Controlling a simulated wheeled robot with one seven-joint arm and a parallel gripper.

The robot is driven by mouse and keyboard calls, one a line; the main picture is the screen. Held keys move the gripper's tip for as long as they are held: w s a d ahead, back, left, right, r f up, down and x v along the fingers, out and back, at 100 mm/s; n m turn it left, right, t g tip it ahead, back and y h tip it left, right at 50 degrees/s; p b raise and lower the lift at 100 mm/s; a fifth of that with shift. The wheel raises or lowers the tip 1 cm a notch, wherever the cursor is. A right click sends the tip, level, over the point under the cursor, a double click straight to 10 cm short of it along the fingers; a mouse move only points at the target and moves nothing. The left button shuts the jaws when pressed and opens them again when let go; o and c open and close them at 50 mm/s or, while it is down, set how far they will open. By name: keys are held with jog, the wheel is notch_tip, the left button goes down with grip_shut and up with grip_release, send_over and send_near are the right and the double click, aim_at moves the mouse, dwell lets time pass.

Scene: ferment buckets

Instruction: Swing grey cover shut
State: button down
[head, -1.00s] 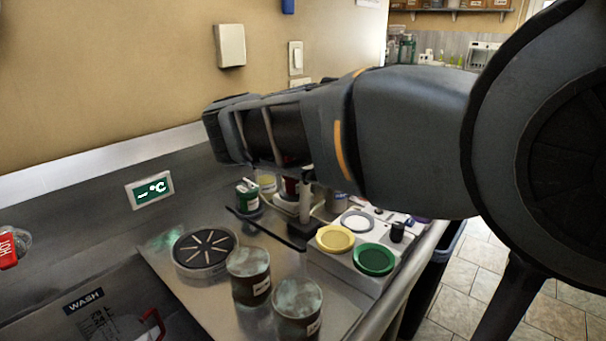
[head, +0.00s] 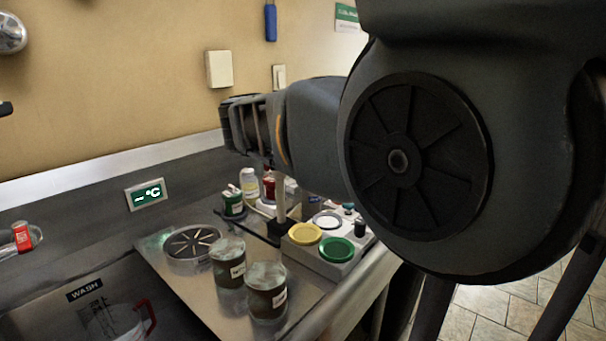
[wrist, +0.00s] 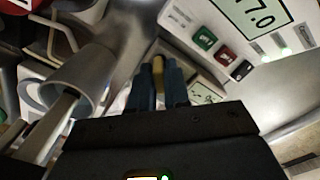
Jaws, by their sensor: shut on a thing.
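In the head view a pale block (head: 349,262) on the steel counter bears a yellow round cover (head: 305,233), a green round cover (head: 336,249) and a grey-rimmed pale disc (head: 327,220). The disc may be the grey cover; I cannot tell how its hinge stands. My gripper (wrist: 158,82) shows in the wrist view, its blue fingers close together on a small tan piece (wrist: 158,66). I cannot tell what that piece belongs to. In the head view my arm reaches over the back of the counter, and the fingertips are hidden.
Two lidded jars (head: 266,291) and a round slotted drain cover (head: 191,243) stand left of the block. Small bottles (head: 250,187) and an upright post (head: 280,196) are behind it. A grey cup-like part (wrist: 82,74) and a meter reading 7.0 (wrist: 252,14) flank my gripper.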

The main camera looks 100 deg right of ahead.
dwell(0.4)
jog(key=c, duration=1.2)
grip_release()
jog(key=shift+r, duration=0.1)
notch_tip(320, 180, up, 8)
jog(key=shift+f+b, duration=0.2)
jog(key=shift+b, duration=0.3)
